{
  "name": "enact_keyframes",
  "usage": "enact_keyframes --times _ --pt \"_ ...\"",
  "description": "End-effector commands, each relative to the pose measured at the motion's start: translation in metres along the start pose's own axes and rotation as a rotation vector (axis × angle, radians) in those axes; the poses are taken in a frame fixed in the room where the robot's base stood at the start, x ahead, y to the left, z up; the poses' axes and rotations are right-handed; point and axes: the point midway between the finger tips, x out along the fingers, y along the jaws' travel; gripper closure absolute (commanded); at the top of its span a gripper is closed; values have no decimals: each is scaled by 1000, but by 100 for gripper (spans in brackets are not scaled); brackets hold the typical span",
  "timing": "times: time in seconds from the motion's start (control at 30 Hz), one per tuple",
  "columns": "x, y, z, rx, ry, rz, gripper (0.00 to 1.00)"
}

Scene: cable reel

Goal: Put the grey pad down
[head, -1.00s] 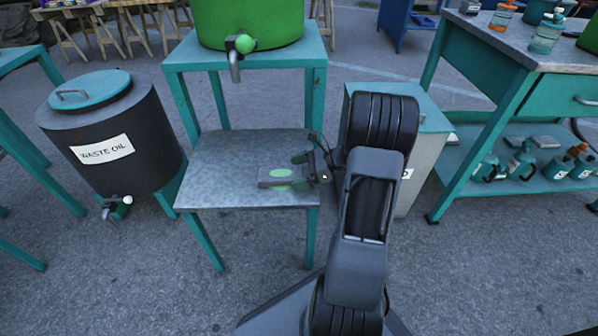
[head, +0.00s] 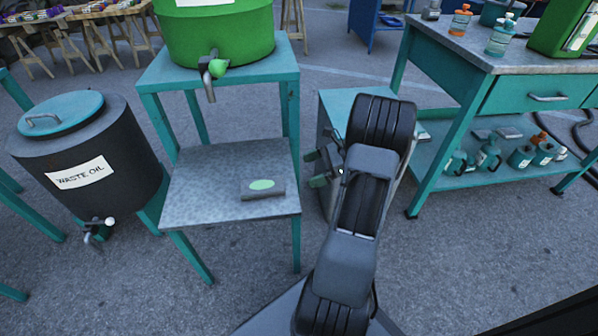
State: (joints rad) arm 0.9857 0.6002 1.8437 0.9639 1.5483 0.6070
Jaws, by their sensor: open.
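The grey pad (head: 249,194) with a light green oval on top lies flat on the lower metal shelf (head: 200,203) of the teal stand, near its right front part. My gripper (head: 316,170) is open and empty, to the right of the shelf and apart from the pad. My arm partly hides the gripper's rear.
A green tank (head: 216,38) with a tap stands on the stand's upper level. A dark waste oil drum (head: 90,150) is to the left. A grey bin with a teal top (head: 340,103) stands behind my arm. A teal workbench (head: 480,85) with bottles is at the right.

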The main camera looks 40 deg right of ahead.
Motion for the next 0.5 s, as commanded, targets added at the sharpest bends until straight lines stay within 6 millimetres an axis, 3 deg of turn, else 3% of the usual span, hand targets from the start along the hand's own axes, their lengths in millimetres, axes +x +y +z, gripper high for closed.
enact_keyframes --times 0.07,0.17,0.33,0.5 --pt "1 2 7 -27 23 22 0" --pt "21 14 27 -133 112 109 0" --pt "75 65 75 -531 374 382 0" --pt "105 122 106 -1047 605 657 0"
